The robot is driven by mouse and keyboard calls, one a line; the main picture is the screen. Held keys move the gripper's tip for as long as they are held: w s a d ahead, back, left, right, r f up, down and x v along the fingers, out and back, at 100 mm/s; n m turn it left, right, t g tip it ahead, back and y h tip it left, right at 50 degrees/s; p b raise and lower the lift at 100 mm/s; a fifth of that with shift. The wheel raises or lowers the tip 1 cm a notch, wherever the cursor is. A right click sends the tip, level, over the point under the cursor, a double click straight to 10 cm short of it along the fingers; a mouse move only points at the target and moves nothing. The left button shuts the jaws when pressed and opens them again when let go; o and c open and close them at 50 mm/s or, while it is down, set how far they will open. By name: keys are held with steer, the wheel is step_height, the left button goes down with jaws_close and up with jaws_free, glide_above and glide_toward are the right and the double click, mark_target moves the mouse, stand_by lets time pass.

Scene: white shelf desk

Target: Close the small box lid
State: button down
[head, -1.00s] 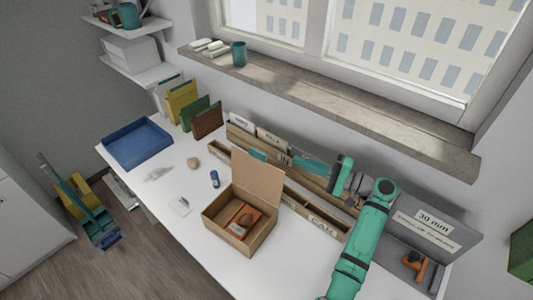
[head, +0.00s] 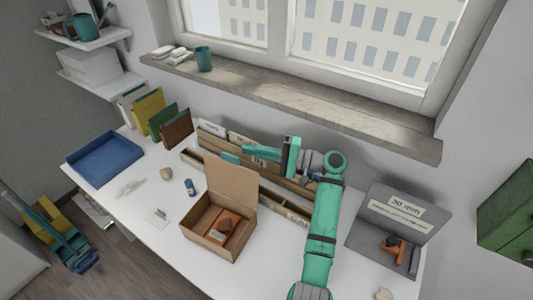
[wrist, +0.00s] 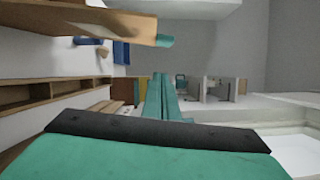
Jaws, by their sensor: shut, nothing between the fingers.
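The small box (head: 207,243) is a brown cardboard box standing on the white desk. Its lid (head: 232,183) stands up, open, at the box's back edge. An orange-brown item (head: 223,229) lies inside the box. My gripper (head: 246,149) is shut and empty, pointing left, above and behind the lid's top edge near the wall side. I see no contact with the lid. In the wrist view the teal fingers (wrist: 162,96) lie together. A brown panel crosses the top left of that view; I cannot tell whether it is the lid.
A wooden organizer (head: 291,211) runs along the wall behind the box. A blue tray (head: 104,160), upright folders (head: 162,124) and a small blue bottle (head: 190,187) stand to the left. A grey stand (head: 375,235) is on the right.

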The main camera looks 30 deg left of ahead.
steer(key=shift+s+a+r, duration=0.15)
steer(key=shift+s, duration=0.85)
steer(key=shift+s+a+r, duration=0.1)
steer(key=shift+s+a, duration=0.05)
steer(key=shift+s, duration=0.85)
steer(key=shift+s+a, duration=0.1)
